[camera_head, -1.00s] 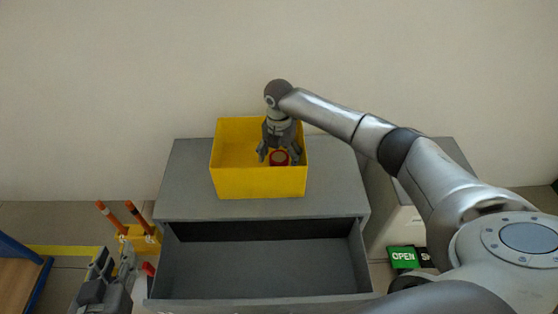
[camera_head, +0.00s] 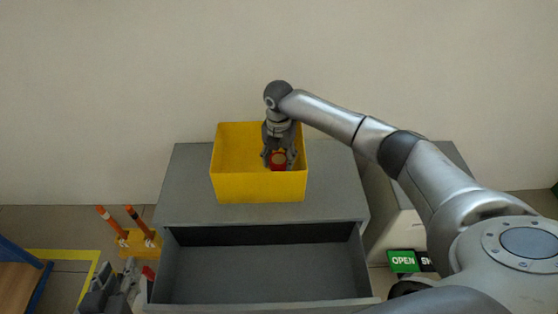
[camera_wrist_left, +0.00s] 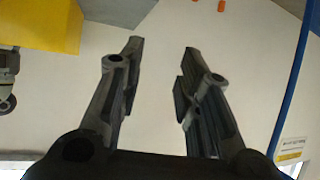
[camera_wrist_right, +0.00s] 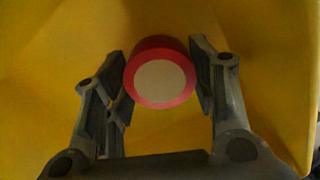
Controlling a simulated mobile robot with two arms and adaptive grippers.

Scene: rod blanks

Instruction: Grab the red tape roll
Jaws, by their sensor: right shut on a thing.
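The red tape roll (camera_head: 278,161) is inside the yellow bin (camera_head: 240,184), towards its right side. In the right wrist view the red tape roll (camera_wrist_right: 161,72) shows its pale round face and red rim between the two fingers. My right gripper (camera_head: 279,158) reaches down into the bin and is shut on the roll, with a finger at each side of it. My left gripper (camera_head: 122,287) is low at the left, away from the bin. In the left wrist view my left gripper (camera_wrist_left: 162,55) has its fingers apart with nothing between them.
The bin stands on a grey cabinet (camera_head: 184,200) with an open, empty drawer (camera_head: 265,272) in front. Orange-striped posts (camera_head: 110,220) on a yellow base stand at the left. A green OPEN sign (camera_head: 403,261) is at the lower right. A plain wall is behind.

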